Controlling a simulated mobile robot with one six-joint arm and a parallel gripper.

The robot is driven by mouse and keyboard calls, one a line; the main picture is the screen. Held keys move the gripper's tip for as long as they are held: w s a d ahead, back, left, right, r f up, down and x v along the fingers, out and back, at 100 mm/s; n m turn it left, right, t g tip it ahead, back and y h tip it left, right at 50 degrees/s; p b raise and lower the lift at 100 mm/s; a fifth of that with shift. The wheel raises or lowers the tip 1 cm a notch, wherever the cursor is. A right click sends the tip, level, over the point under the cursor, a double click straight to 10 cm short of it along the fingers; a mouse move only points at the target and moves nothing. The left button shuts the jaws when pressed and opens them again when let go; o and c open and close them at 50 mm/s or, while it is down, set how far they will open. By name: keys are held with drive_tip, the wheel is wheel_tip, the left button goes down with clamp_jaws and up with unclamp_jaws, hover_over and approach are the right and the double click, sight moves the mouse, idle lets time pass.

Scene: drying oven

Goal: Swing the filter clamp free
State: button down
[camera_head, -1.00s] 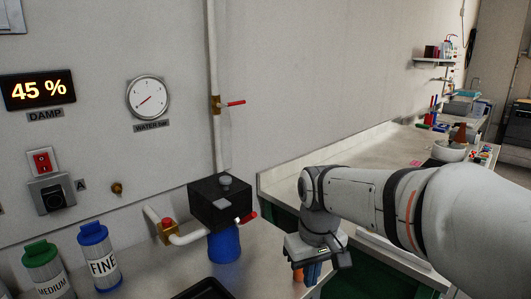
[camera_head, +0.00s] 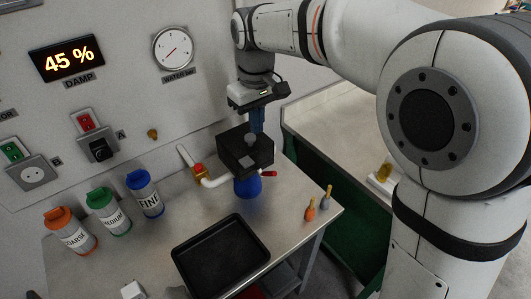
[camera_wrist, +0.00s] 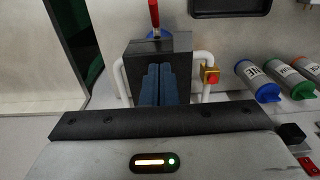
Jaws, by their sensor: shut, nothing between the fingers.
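The filter has a black block-shaped head (camera_head: 240,150) on white pipes and a blue bowl (camera_head: 247,186) beneath it. A red lever (camera_head: 269,173), which looks like the clamp handle, sticks out at the lower right of the head. In the wrist view the red lever (camera_wrist: 154,14) points up beyond the black head (camera_wrist: 130,62). My gripper (camera_head: 257,131) hangs just above and behind the head, its blue fingers pointing down. In the wrist view its closed fingers (camera_wrist: 162,85) overlap the head and hide part of it. I cannot tell whether they touch it.
A red-handled valve (camera_head: 199,170) sits on the pipe left of the filter. Bottles marked FINE (camera_head: 146,196), MEDIUM (camera_head: 109,214) and COARSE (camera_head: 71,231) stand further left. A black tray (camera_head: 221,284) lies in front. Two small tools stand near the right bench edge.

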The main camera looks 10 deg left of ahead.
sight(259, 146)
drive_tip(key=f, duration=0.7)
drive_tip(key=shift+w+d+f+p, duration=0.2)
drive_tip(key=shift+f+p, duration=0.1)
drive_tip(key=shift+p, duration=0.1)
drive_tip(key=shift+s+d+f+p, duration=0.15)
drive_tip(key=shift+s+d+f, duration=0.3)
drive_tip(key=shift+f, duration=0.1)
drive_tip(key=shift+s+d+f+p, duration=0.15)
drive_tip(key=shift+s+d+f, duration=0.2)
drive_tip(key=shift+f, duration=0.2)
drive_tip(key=shift+d+f, duration=0.2)
drive_tip(key=shift+f, duration=0.15)
drive_tip(key=shift+s, duration=0.1)
